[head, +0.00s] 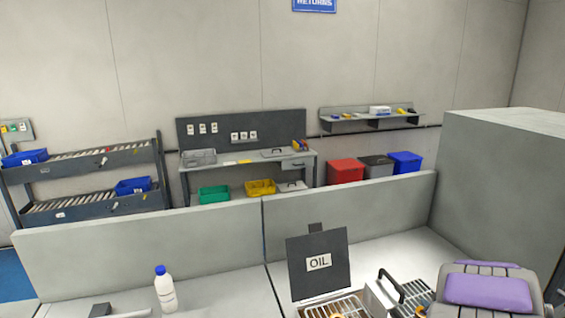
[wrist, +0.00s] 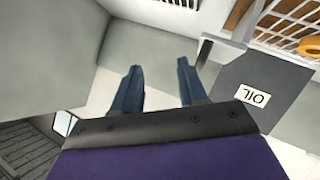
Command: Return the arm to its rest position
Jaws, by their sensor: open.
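My gripper (wrist: 158,82) shows in the wrist view as two blue fingers set apart, with nothing between them. Its dark mount and a purple part of my arm fill the lower part of that view. In the head view a grey and purple part of my arm (head: 487,292) is at the lower right, in front of the counter; the fingers cannot be made out there. A dark panel marked OIL (head: 318,263) stands on the counter left of my arm. It also shows upside down in the wrist view (wrist: 230,92), right of the fingers.
A white bottle with a blue cap (head: 166,290) stands on the counter (head: 215,290) at the left. Wire racks (head: 338,307) are below the OIL panel. A low partition (head: 150,250) runs behind, and a tall grey block (head: 500,180) stands right. A workbench and bins are farther back.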

